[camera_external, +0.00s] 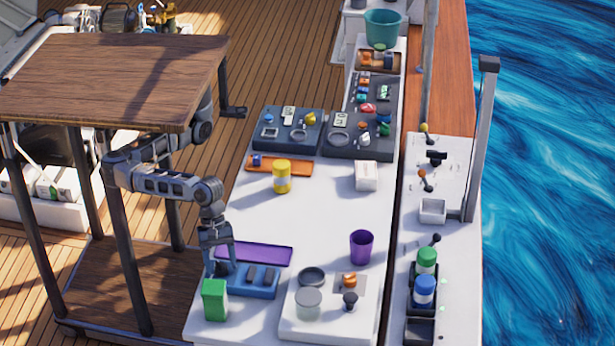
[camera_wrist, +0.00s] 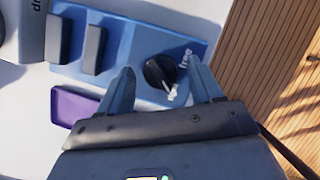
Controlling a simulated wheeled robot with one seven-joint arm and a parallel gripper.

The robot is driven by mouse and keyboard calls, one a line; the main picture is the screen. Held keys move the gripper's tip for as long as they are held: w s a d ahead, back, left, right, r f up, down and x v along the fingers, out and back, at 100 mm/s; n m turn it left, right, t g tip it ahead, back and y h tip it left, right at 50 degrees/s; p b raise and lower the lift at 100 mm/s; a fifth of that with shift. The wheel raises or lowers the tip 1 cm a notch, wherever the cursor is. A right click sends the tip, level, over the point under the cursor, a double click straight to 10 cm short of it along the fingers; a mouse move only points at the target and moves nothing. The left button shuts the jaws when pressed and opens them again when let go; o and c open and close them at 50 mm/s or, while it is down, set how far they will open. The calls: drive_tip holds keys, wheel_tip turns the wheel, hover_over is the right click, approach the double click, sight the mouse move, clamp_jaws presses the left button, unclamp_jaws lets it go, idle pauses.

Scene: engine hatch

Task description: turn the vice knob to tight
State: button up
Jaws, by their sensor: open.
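The vice is a blue block (camera_external: 255,289) near the front of the white counter, with two dark grey jaws standing on it. In the wrist view its blue base (camera_wrist: 125,55) spans the top, and the black round knob (camera_wrist: 158,70) sits at its right end. White lettering that seems to read "free" is beside the knob, and a small white mark lies at its lower edge. My gripper (camera_wrist: 163,84) is open, with one finger on each side of the knob; I cannot tell whether they touch it. In the external view my gripper (camera_external: 217,266) points down over the vice's left end.
A purple tray (camera_external: 253,253) lies right behind the vice. A green box (camera_external: 215,300) stands close in front. A white panel (camera_external: 290,326) with round lids and small knobs is to the right, and a purple cup (camera_external: 361,246) stands beyond it. The counter's middle is clear.

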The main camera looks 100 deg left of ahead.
drive_tip(key=p+v, duration=0.1)
drive_tip(key=v, duration=0.6)
drive_tip(key=shift+a+r, duration=0.15)
drive_tip(key=shift+r, duration=0.15)
